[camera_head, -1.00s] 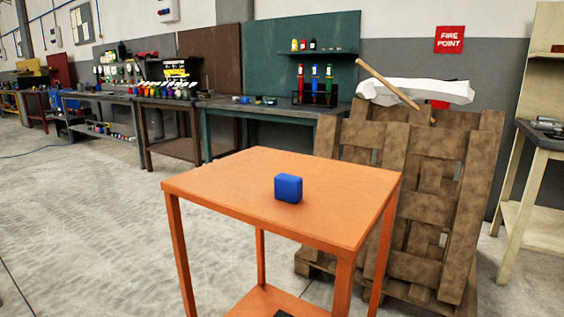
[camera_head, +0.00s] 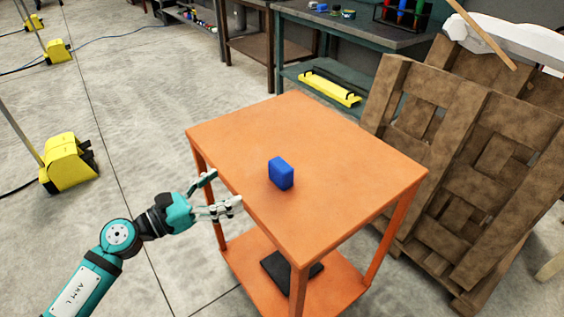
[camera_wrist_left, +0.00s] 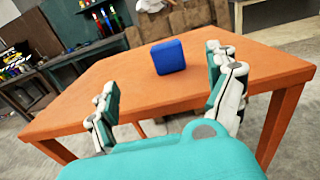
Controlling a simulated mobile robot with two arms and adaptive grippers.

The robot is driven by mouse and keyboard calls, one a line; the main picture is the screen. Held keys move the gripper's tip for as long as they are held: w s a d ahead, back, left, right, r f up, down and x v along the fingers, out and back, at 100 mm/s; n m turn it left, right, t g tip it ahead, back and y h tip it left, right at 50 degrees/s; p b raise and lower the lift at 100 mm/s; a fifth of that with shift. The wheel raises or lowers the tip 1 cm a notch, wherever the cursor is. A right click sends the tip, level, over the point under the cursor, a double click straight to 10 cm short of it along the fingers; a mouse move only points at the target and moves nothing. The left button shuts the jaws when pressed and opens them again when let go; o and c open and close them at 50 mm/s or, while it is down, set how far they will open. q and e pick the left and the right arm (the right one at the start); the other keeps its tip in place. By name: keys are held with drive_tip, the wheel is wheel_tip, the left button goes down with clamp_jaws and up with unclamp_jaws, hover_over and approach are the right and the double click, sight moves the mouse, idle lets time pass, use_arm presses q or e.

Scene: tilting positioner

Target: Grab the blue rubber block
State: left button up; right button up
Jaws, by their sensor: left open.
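The blue rubber block (camera_head: 281,173) stands on the orange table (camera_head: 310,130), left of the middle of its top in the head view. My left gripper (camera_head: 222,191) is at the table's left edge, to the left of the block and apart from it. Its fingers are spread and empty. In the left wrist view the block (camera_wrist_left: 168,57) shows beyond the open fingers of the left gripper (camera_wrist_left: 165,100), between them but closer to the right finger in the picture. My right gripper is not in view.
The rest of the tabletop is clear. A dark flat item (camera_head: 290,268) lies on the table's lower shelf. Wooden pallets (camera_head: 470,160) lean close behind the table's right side. Yellow floor units (camera_head: 68,163) stand at the left on open floor.

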sight(275, 169)
use_arm(q)
drive_tip(key=p+x, duration=0.2)
drive_tip(key=x, duration=0.7)
drive_tip(key=shift+w+d, duration=0.15)
drive_tip(key=shift+d, duration=0.25)
drive_tip(key=x, duration=0.3)
drive_tip(key=f+x, duration=0.1)
drive_tip(key=x, duration=0.1)
drive_tip(key=shift+d, duration=0.5)
drive_tip(key=shift+r, duration=0.1)
drive_tip(key=c, duration=1.3)
